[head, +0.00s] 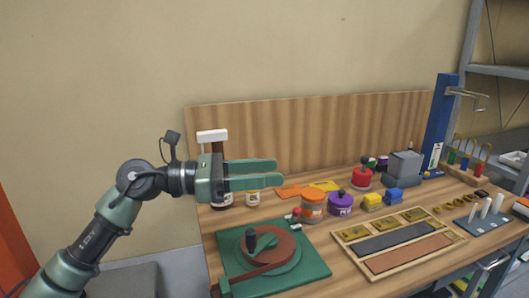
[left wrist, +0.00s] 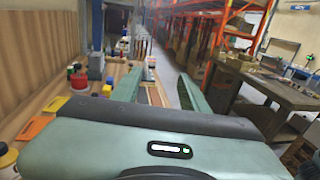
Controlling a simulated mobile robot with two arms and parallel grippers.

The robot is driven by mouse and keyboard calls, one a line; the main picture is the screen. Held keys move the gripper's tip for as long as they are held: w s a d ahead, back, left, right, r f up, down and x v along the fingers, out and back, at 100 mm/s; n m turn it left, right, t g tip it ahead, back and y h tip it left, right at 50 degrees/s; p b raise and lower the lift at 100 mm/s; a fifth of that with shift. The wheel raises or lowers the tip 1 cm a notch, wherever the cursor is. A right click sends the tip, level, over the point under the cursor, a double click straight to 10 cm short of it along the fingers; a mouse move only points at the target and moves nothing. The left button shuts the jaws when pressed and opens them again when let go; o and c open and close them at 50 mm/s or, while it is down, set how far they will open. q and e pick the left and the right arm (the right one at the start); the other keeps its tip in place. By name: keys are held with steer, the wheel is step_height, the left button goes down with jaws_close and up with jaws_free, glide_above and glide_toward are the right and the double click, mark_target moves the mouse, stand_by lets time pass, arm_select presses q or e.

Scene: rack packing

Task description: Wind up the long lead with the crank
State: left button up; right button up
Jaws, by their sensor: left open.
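The winding device sits on a green base plate (head: 317,273) at the front left of the bench. Its reddish-brown reel (head: 284,249) carries a green crank arm (head: 266,243) with an upright dark knob (head: 250,238). A brown strip, seemingly the lead (head: 253,273), runs from the reel to a green block at the plate's front left. My left gripper (head: 279,173) is open and empty, well above and behind the crank, its fingers pointing right. Its two spread fingers also show in the left wrist view (left wrist: 157,82). My right gripper is out of view.
A white-labelled jar (head: 253,198) stands below my left gripper. A wooden back panel (head: 330,135) closes the bench's rear.

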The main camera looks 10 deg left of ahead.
arm_select(q)
steer(key=shift+r, duration=2.2)
steer(key=shift+f, duration=0.1)
jaws_close()
steer(key=s+a+f+n+t+y+p, duration=0.15)
steer(key=s+a+f+n, duration=0.35)
steer(key=f+n, duration=0.55)
steer(key=s+a+f+n+t+y, duration=0.1)
steer(key=s+a+f+n+t, duration=0.3)
steer(key=f+n, duration=0.6)
steer(key=shift+n+g, duration=0.45)
steer(key=shift+g, duration=0.2)
steer(key=p+x, duration=0.1)
steer(key=x, duration=0.1)
steer(key=p+x, duration=0.1)
steer(key=x, duration=0.1)
steer(key=r+p+x, duration=0.1)
steer(key=x, duration=0.2)
steer(key=shift+s, duration=0.1)
steer(key=shift+w+d+f, duration=0.1)
steer(key=shift+w+d, duration=0.25)
steer(key=shift+d, duration=0.2)
